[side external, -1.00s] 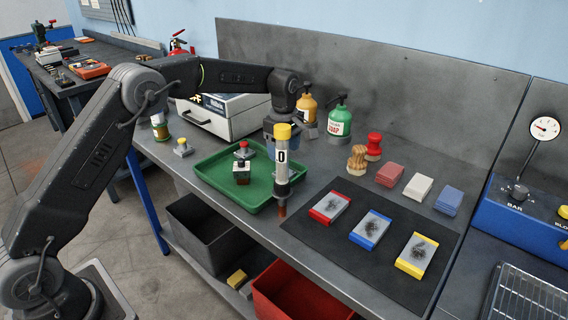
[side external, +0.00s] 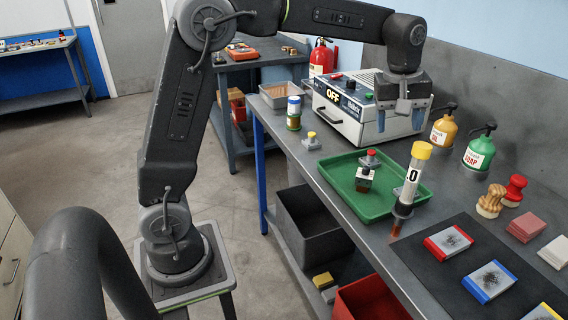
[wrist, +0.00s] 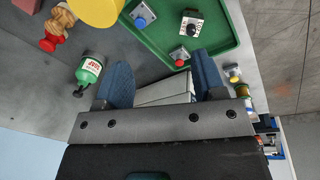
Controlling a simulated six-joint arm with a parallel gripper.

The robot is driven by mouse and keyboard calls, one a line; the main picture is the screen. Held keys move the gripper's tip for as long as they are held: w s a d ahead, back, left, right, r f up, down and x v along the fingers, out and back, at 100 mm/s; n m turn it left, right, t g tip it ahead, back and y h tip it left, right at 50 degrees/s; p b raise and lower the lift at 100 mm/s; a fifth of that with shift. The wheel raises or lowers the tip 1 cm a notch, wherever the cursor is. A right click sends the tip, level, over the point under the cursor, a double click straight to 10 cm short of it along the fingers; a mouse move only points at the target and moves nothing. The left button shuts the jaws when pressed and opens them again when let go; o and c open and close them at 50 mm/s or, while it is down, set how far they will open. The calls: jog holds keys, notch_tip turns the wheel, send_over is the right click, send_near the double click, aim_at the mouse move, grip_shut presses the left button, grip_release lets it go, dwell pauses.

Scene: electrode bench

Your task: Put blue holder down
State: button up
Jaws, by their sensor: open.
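My gripper (side external: 400,122) is open and empty, raised above the bench by the white box, its two blue fingers pointing down. In the wrist view, the blue-knobbed holder (wrist: 143,17) stands in the green tray (wrist: 236,38), ahead of my fingers and apart from them. A red-knobbed holder (side external: 370,156) also stands in the tray, beside a dark block with a pale top (side external: 364,181).
The yellow-capped tube (side external: 413,180) stands upright at the tray's right end. A yellow-knobbed holder (side external: 311,141) stands left of the tray. The white box (side external: 340,112), yellow bottle (side external: 443,131) and green soap bottle (side external: 479,153) stand behind. A dark mat (side external: 430,268) lies right.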

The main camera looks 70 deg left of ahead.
jog(key=s+d+r+m+t, duration=0.15)
jog(key=s+m, duration=0.55)
jog(key=s, duration=0.9)
jog(key=s+f+m+t, duration=0.2)
jog(key=s+f+m, duration=0.2)
jog(key=s, duration=0.6)
jog(key=shift+s+f+m, duration=0.15)
jog(key=shift+f+m, duration=0.05)
jog(key=shift+m, duration=0.3)
